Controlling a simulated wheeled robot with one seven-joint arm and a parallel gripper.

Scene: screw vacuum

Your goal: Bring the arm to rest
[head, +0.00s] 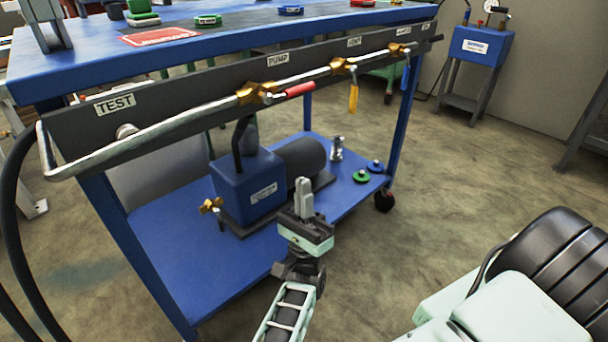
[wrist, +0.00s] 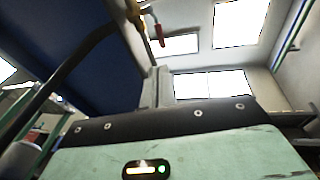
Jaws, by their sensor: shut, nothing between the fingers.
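My gripper (head: 304,200) is in the lower middle of the head view, in front of the blue cart's lower shelf (head: 165,255). Its two fingers point up and are shut together with nothing between them. The fingers also show in the wrist view (wrist: 156,88), against a bright ceiling. My gripper appears apart from the cart and its pipe, though the exact gap is hard to judge.
A metal pipe (head: 190,118) with brass valves and red, yellow and blue handles runs along the cart's labelled front panel (head: 195,88). A blue pump (head: 247,187) stands on the lower shelf. Open floor (head: 450,170) lies to the right. A blue machine (head: 480,46) stands at the back.

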